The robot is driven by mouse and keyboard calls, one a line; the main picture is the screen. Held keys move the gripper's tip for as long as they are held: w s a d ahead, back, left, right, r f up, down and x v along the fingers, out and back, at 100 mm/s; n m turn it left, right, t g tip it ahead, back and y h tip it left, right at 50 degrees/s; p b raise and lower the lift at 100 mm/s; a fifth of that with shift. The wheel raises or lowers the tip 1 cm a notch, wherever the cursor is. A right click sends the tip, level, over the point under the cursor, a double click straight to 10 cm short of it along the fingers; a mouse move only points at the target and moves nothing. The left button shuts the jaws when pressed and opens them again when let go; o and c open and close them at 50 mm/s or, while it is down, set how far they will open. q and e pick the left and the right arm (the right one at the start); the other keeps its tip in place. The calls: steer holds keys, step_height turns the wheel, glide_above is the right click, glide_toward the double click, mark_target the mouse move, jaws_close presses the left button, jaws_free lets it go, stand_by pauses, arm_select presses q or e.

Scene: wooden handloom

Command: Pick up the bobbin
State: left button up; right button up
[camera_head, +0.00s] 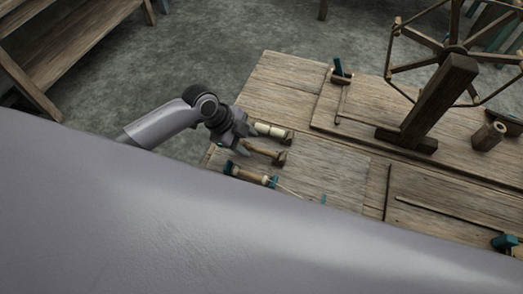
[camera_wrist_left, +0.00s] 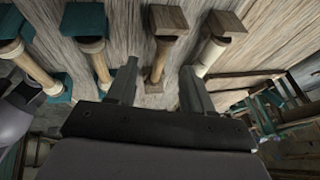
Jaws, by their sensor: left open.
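Several bobbins lie side by side on the wooden table. A bare brown bobbin (camera_head: 262,152) lies between one with pale thread (camera_head: 270,130) and one with teal ends (camera_head: 250,175). My left gripper (camera_head: 238,140) is open and empty at the left ends of these bobbins. In the left wrist view, the brown bobbin (camera_wrist_left: 160,47) shows between the spread fingers of the left gripper (camera_wrist_left: 160,66), with no visible grip on it. The pale bobbin (camera_wrist_left: 211,45) is to its right and teal-ended bobbins (camera_wrist_left: 94,46) are to its left. My right gripper is not in view.
A wooden wheel on a post (camera_head: 440,100) stands on the table (camera_head: 285,85) at the right. A small wooden spool (camera_head: 488,136) stands beside it. A teal-topped piece (camera_head: 340,70) is at the back. A wooden bench (camera_head: 70,40) is at the upper left.

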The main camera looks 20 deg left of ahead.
mark_target(256, 148)
arm_select(q)
steer(key=shift+b+x, duration=0.3)
steer(key=shift+x, duration=1.7)
steer(key=shift+d+r, duration=0.1)
jaws_close()
steer(key=shift+r, duration=0.1)
